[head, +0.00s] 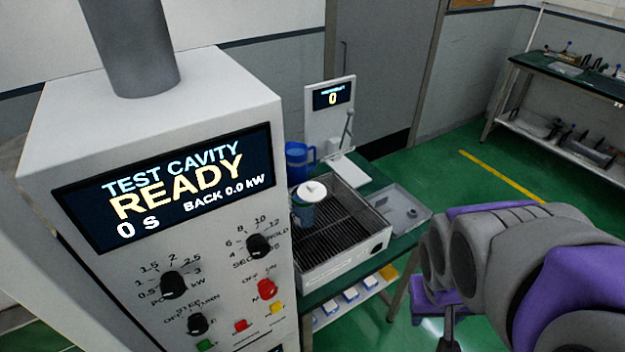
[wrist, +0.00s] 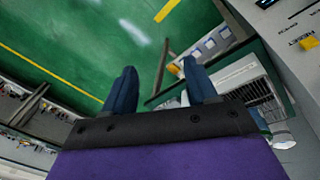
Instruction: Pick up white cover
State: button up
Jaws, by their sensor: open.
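The white cover (head: 312,190) is a round lid with a small knob, on top of a blue-grey container (head: 303,214). The container stands on the dark grate of a metal box (head: 345,255) on the green-topped table. My gripper (wrist: 158,82) is open in the wrist view, with its two dark blue fingers apart and only floor and table edge seen between them. My arm is at the right of the head view, well apart from the cover.
The microwave generator (head: 232,110) fills the left and partly hides the table. A blue jug (head: 297,160) and a display stand (head: 316,118) are behind the metal box. A grey tray (head: 402,214) lies to its right. Green floor (head: 440,165) is clear behind.

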jog(key=w+d+r+n+t, duration=0.2)
jog(key=w+t, duration=0.2)
jog(key=w, duration=0.8)
jog(key=w+d+r+n+t+y+b, duration=0.1)
jog(key=w+d+t, duration=0.15)
jog(key=w, duration=0.95)
jog(key=w+d+r+n+t, duration=0.2)
jog(key=w+t, duration=0.3)
jog(key=w, duration=0.7)
jog(key=n+g+y+b, duration=0.2)
jog(key=n+g+y, duration=0.6)
jog(key=y, duration=0.8)
send_near(312, 183)
jog(key=shift+n+t, duration=0.5)
jog(key=shift+t, duration=0.15)
jog(key=a, duration=0.1)
jog(key=a+f+b, duration=0.2)
jog(key=a, duration=0.1)
jog(key=shift+w+a, duration=0.1)
jog(key=shift+w, duration=0.25)
jog(key=shift+b+x, duration=1.25)
jog(key=shift+x, duration=1.6)
jog(key=shift+r, duration=0.2)
